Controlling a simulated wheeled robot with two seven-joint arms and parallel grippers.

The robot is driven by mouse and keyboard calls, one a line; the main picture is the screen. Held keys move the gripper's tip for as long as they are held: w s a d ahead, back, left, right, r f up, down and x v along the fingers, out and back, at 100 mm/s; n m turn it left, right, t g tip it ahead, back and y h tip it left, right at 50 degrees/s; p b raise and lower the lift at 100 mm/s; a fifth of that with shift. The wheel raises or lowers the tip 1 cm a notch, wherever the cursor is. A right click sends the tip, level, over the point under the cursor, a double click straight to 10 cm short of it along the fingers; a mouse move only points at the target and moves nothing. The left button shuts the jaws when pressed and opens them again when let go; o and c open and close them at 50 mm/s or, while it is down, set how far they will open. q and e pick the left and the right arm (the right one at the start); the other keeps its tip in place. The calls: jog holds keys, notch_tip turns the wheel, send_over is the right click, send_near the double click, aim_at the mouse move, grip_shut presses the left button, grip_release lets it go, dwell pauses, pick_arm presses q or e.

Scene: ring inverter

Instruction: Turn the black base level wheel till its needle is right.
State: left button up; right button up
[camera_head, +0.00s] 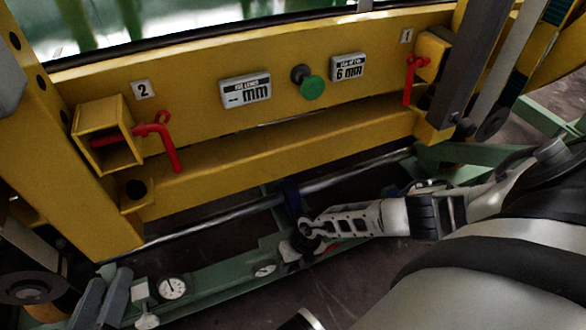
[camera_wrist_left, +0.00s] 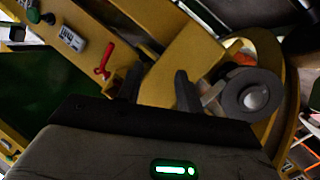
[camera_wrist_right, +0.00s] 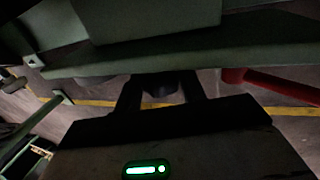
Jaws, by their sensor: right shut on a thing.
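My right gripper (camera_head: 306,232) reaches in from the right to the green base beam. It is shut on a small dark wheel, which it mostly hides; in the right wrist view a dark round piece (camera_wrist_right: 160,84) sits between the two fingers (camera_wrist_right: 160,95). A white round gauge (camera_head: 264,270) lies on the beam just left of that gripper, and a larger gauge (camera_head: 172,288) is further left.
The yellow frame (camera_head: 290,150) carries two displays (camera_head: 246,91) (camera_head: 348,67), a green knob (camera_head: 312,87) and red handles (camera_head: 165,140) (camera_head: 411,80). A red bar (camera_wrist_right: 270,83) is right of my right gripper in its wrist view. Dark floor is free before the beam.

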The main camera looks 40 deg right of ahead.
jog(key=shift+d+f+y+b, duration=0.15)
jog(key=shift+y+b, duration=0.45)
jog(key=shift+b, duration=0.15)
pick_arm(q)
jog(key=shift+w+d+r+t+h, duration=0.15)
jog(key=shift+r+t, duration=0.1)
jog(key=shift+r, duration=0.25)
jog(key=shift+w+a+r+t+h, duration=0.1)
jog(key=shift+w+r+t+h, duration=0.15)
jog(key=shift+r, duration=0.2)
jog(key=shift+w+d+r+t+h, duration=0.1)
jog(key=shift+r+t, duration=0.2)
jog(key=shift+r, duration=0.2)
pick_arm(e)
jog(key=shift+y, duration=0.3)
pick_arm(q)
jog(key=shift+f, duration=0.1)
pick_arm(e)
jog(key=o, duration=1)
jog(key=shift+c, duration=0.2)
jog(key=shift+r, duration=0.2)
